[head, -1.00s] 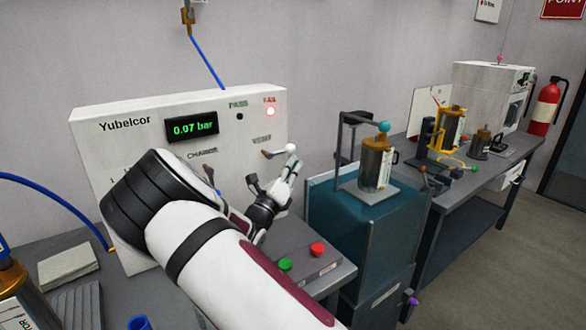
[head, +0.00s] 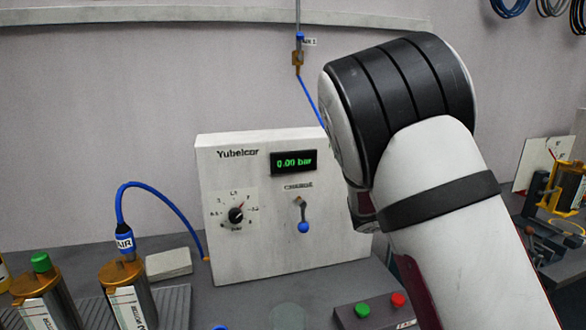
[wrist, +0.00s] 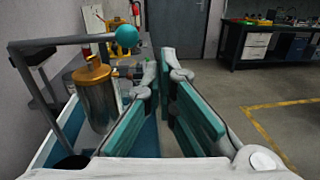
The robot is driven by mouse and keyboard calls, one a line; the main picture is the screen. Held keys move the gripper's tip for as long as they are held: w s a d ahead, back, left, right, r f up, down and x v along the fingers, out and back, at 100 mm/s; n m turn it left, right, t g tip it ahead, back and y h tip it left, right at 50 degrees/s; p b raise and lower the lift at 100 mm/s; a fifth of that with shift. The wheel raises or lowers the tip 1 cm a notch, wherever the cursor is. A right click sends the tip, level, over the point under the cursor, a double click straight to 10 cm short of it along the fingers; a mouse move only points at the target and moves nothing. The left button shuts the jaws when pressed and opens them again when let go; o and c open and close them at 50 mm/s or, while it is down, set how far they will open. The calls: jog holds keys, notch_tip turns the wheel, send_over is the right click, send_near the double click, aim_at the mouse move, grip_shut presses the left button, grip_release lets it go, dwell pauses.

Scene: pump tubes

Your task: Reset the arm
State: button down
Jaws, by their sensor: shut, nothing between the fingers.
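My gripper (wrist: 164,78) shows in the wrist view with its teal-padded fingers shut and nothing held. It is above and beside the teal tank (wrist: 147,140), to the right of a metal pump tube with a brass top (wrist: 97,95). In the head view my bent white and black arm fills the right half and hides the gripper. The arm covers the right part of the Yubelcor test panel (head: 235,175), whose display (head: 293,161) reads 0.00 bar.
A dark lever with a teal ball (wrist: 127,36) stands close left of the gripper. In the head view, two tubes (head: 125,290) stand at lower left, one joined to a blue air hose (head: 165,195). The floor (wrist: 245,92) is open to the gripper's right.

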jog(key=s+a+m+g+y+p, duration=0.3)
jog(key=s+m+y, duration=0.7)
jog(key=s, duration=1)
jog(key=s+a+r+m+t+y+p, duration=0.2)
jog(key=s+a+r+m+y, duration=0.1)
jog(key=s+a, duration=0.5)
jog(key=s+a+r+m+t+y+p, duration=0.2)
jog(key=s+a+r+m+y, duration=0.2)
jog(key=s+a+m, duration=0.2)
jog(key=shift+s+a+m+y+p, duration=0.3)
jog(key=shift+s+a+y+p, duration=0.1)
jog(key=shift+s+a, duration=0.8)
